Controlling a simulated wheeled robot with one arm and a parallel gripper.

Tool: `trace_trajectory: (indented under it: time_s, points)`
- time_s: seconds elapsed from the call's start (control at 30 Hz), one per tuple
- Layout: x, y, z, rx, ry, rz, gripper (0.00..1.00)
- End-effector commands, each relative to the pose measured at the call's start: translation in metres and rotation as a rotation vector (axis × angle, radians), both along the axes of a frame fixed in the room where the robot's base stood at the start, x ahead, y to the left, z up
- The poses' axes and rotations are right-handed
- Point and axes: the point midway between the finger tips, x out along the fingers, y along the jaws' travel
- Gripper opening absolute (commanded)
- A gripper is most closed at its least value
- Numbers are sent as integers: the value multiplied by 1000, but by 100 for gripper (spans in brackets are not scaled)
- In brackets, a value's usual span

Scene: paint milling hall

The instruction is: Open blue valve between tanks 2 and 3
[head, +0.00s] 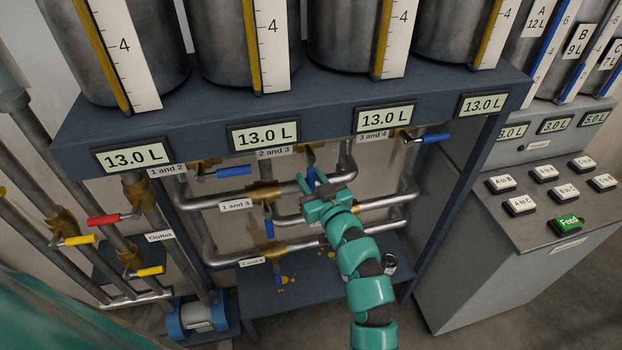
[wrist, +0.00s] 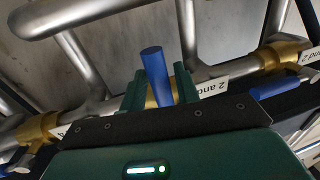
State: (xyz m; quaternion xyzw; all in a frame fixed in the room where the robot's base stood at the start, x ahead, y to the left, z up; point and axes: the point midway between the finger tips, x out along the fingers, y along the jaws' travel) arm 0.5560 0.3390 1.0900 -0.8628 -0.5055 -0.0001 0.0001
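The blue valve handle labelled "2 and 3" (head: 311,178) hangs down from its brass body (head: 309,157), below the tank shelf. The same handle (wrist: 157,75) stands between my two green fingers in the wrist view. My gripper (head: 322,196) is at this handle, one finger on each side. The fingers look open, with little room beside the handle; contact is hard to judge. The "2 and 3" label (head: 274,153) is on the shelf front; a tilted label (wrist: 208,88) also shows in the wrist view. My gripper covers the handle's lower end in the head view.
Other blue handles are at "1 and 2" (head: 234,171), "3 and 4" (head: 435,138) and "1 and 3" (head: 269,228). Steel pipes (head: 375,203) run close around my gripper. Tank displays (head: 263,135) read 13.0 L. A button console (head: 520,240) stands at right.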

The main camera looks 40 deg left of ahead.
Motion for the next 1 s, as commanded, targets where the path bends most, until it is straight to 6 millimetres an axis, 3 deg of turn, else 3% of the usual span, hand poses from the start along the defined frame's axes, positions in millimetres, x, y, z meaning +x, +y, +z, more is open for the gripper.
trace_trajectory:
  time_s: [0.03, 0.13, 0.17, 0.57, 1.0]
  points:
    - [0, 0, 0, 0, 0, 0, 20]
    - [0, 0, 0, 0, 0, 0, 1]
    - [0, 0, 0, 0, 0, 0, 0]
    - [2, -2, -3, -23, -31, 0, 0]
    - [17, -15, -5, -202, -249, -4, 0]
